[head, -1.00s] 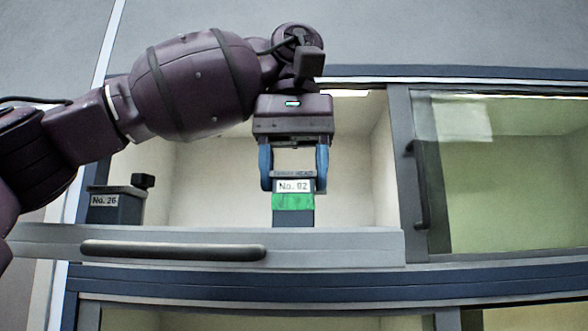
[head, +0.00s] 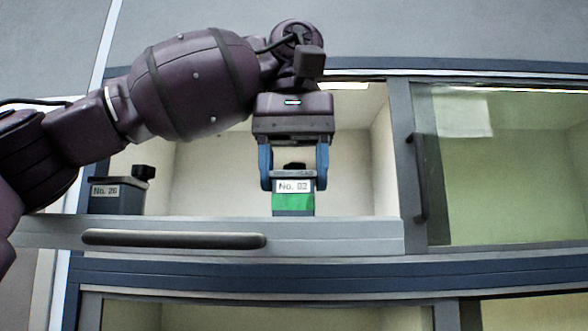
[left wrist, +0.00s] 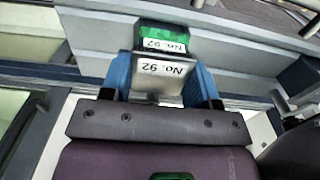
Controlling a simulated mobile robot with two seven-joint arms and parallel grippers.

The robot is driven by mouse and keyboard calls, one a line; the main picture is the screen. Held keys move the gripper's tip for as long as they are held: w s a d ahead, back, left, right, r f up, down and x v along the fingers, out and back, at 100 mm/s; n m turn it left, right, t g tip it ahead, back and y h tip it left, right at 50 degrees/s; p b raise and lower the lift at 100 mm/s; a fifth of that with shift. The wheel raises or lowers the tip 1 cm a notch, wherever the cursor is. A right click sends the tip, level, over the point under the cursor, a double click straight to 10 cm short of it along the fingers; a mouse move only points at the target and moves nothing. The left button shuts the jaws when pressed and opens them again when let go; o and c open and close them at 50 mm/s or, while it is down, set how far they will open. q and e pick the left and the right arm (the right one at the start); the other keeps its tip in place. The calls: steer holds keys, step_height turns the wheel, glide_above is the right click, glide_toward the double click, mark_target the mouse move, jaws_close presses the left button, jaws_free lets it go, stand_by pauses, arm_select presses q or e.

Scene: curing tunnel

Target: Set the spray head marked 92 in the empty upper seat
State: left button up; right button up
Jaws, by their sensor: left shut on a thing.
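The spray head marked 92 (head: 294,202) is a grey block with a white label and a green band on its front. My left gripper (head: 293,183) points down with its blue fingers on either side of the block's top, shut on it. The left wrist view shows the spray head (left wrist: 160,68) between the fingers (left wrist: 161,85), with two No. 92 labels. It is upright in the opening of the upper bay, just behind the front rail. Its underside and any seat under it are hidden. My right gripper is out of view.
Another block marked No. 26 (head: 118,196) stands at the left of the same bay. The front rail (head: 340,236) with a long dark handle (head: 175,240) runs below. A glazed door (head: 510,170) closes the bay at the right. The bay between the blocks is clear.

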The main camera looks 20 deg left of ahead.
arm_select(q)
steer(key=shift+f, duration=0.15)
steer(key=o, duration=1.1)
step_height(320, 180, up, 3)
steer(key=shift+f+p, duration=0.1)
steer(key=shift+p, duration=0.55)
steer(key=shift+r, duration=2.7)
steer(key=shift+w+d+r, duration=0.1)
steer(key=shift+r, duration=1.2)
